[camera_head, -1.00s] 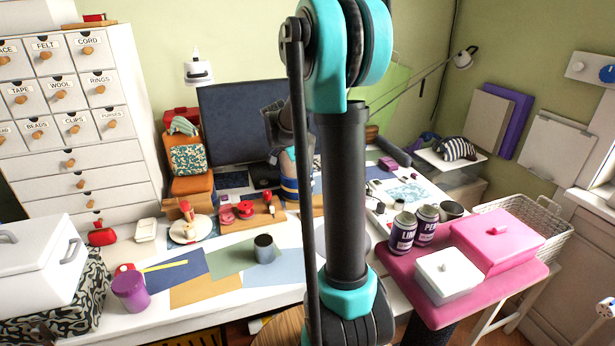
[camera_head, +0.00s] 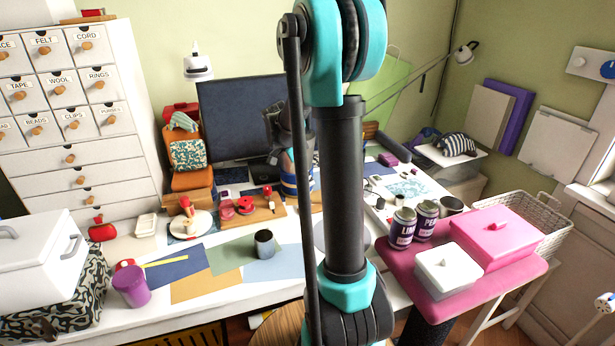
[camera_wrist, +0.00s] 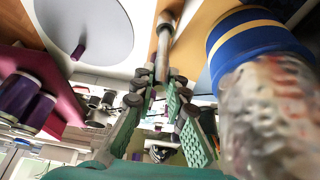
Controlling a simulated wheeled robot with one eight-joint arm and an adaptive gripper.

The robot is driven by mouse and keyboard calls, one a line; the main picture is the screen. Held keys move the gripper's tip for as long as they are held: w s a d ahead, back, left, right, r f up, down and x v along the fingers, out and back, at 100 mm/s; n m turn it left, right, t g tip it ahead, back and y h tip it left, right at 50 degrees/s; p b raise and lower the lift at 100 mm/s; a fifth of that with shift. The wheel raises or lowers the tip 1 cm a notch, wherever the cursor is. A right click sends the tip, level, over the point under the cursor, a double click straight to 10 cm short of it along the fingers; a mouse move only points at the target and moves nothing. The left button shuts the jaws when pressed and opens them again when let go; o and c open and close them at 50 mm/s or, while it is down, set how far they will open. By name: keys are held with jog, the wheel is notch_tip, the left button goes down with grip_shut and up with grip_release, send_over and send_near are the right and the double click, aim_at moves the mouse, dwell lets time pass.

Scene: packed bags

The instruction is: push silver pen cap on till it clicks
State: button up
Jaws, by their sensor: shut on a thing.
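In the wrist view my gripper (camera_wrist: 161,80) has its two green-padded fingers closed in toward each other at the tips. They are shut on a slim silver-grey cylinder (camera_wrist: 165,40), which I take for the silver pen cap. It points away from the fingertips, toward an orange-brown surface. I cannot make out the pen itself, or whether cap and pen touch. In the head view my arm stands across the middle, and the fingers and cap cannot be made out there.
A clear jar with a blue and gold band (camera_wrist: 255,45) stands close on the right in the wrist view. A white disc (camera_wrist: 88,25) lies at upper left. In the head view a dark cup (camera_head: 265,244) and a pink side table (camera_head: 400,270) flank my arm.

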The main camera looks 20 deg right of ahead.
jog(key=o, duration=0.8)
jog(key=shift+c, duration=0.2)
